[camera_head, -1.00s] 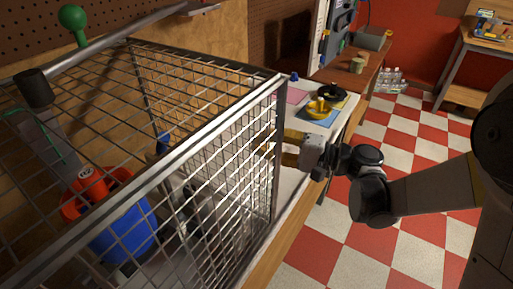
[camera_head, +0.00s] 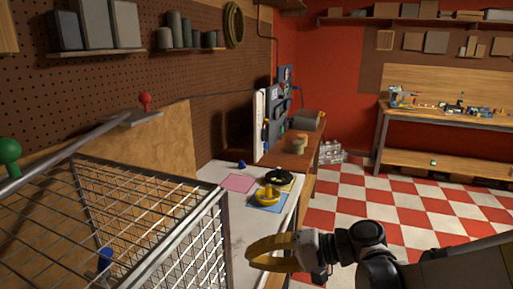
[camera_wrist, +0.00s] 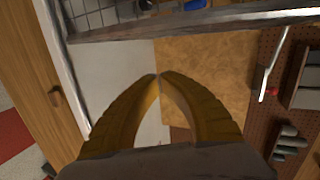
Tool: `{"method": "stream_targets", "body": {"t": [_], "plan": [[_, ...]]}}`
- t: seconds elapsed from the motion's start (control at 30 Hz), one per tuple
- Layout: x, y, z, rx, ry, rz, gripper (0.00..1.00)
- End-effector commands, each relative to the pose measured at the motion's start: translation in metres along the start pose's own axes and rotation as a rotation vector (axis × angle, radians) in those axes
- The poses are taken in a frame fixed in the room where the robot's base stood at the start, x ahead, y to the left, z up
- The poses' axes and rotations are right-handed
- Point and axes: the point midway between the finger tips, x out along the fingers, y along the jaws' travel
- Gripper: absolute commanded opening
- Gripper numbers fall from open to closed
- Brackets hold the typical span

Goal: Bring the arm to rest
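My gripper (camera_head: 250,258) has yellow curved fingers and is in the lower middle of the head view, just right of the wire cage. In the wrist view the two fingertips (camera_wrist: 160,75) meet, and the loop between the fingers holds nothing. My arm reaches in from the lower right of the head view. The gripper appears in front of the white bench top (camera_head: 222,225); whether it touches the cage or bench I cannot tell.
The wire cage (camera_head: 180,245) with a metal frame stands at lower left, close to my gripper. A yellow ducted part (camera_head: 267,195) and a black ring (camera_head: 279,175) lie on coloured mats on the bench. Checkered floor (camera_head: 365,195) is open to the right.

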Motion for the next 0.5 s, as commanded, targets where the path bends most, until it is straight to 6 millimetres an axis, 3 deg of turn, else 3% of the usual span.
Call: {"method": "stream_targets", "body": {"t": [0.17, 0.5], "plan": [[-0.036, 0.024, 0.026, -0.084, 0.112, 0.329, 0.00], [-0.151, 0.075, 0.069, -0.362, 0.304, 0.895, 0.00]]}}
